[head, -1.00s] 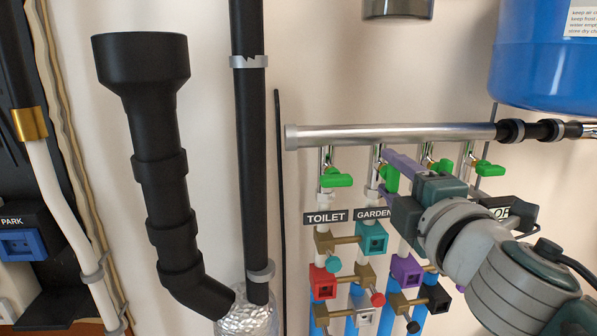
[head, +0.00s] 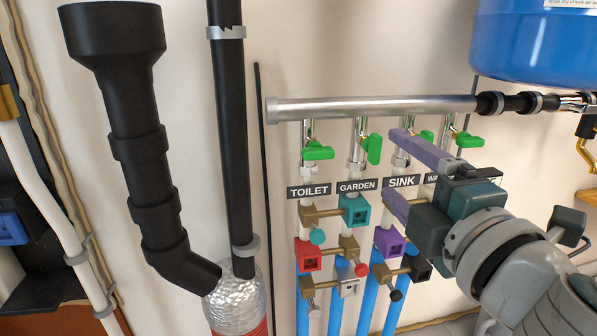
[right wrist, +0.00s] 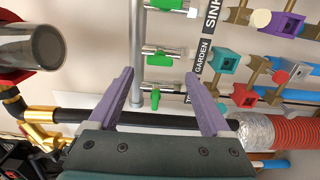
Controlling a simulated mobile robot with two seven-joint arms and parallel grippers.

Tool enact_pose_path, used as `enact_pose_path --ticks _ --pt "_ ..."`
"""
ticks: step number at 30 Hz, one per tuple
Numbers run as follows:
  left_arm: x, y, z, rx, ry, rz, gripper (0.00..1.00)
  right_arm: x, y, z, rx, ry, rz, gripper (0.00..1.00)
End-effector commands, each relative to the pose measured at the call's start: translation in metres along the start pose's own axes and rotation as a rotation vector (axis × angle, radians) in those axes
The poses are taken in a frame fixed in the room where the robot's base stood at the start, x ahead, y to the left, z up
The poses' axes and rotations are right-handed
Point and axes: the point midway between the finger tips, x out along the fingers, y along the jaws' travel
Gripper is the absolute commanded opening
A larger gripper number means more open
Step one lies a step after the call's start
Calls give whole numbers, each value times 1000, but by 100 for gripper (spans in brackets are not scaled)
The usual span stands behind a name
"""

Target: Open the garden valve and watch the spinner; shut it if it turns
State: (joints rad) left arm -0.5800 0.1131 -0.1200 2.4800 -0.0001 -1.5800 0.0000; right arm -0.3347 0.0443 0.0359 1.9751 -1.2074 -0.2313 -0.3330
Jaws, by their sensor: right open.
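The garden valve's green handle (head: 374,149) hangs down along its pipe, above the GARDEN label (head: 357,186). In the right wrist view this handle (right wrist: 158,60) lies between the fingertips, apart from both. My right gripper (head: 392,168) is open and empty, just right of the handle, with its purple fingers over the sink branch. A teal block (head: 355,210) with a dark window sits below the GARDEN label. I cannot make out a spinner or whether anything turns. My left gripper is not in view.
The green toilet handle (head: 318,150) lies crosswise to its pipe, close left of the garden one. The sink handle (head: 425,137) is close behind my upper finger. A metal manifold pipe (head: 380,107) runs above. A black downpipe (head: 228,120) stands at left.

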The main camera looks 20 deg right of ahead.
Motion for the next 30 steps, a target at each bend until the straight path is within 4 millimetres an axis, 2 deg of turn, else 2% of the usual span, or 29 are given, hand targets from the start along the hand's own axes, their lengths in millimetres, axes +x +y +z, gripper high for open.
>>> enact_pose_path --ticks 3,7,23,26,29,30 --pt "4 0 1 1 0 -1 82 -17 -2 0 1 -1 -2 82" --pt "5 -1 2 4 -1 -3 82 -26 -1 0 0 -1 0 82" --pt "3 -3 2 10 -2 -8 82 -27 2 0 1 -2 0 82" --pt "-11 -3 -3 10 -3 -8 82 -28 17 4 29 -19 -6 82" --pt "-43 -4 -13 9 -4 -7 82 -30 50 14 109 -68 -30 82" --pt "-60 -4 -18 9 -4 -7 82 -32 65 20 154 -97 -46 82"
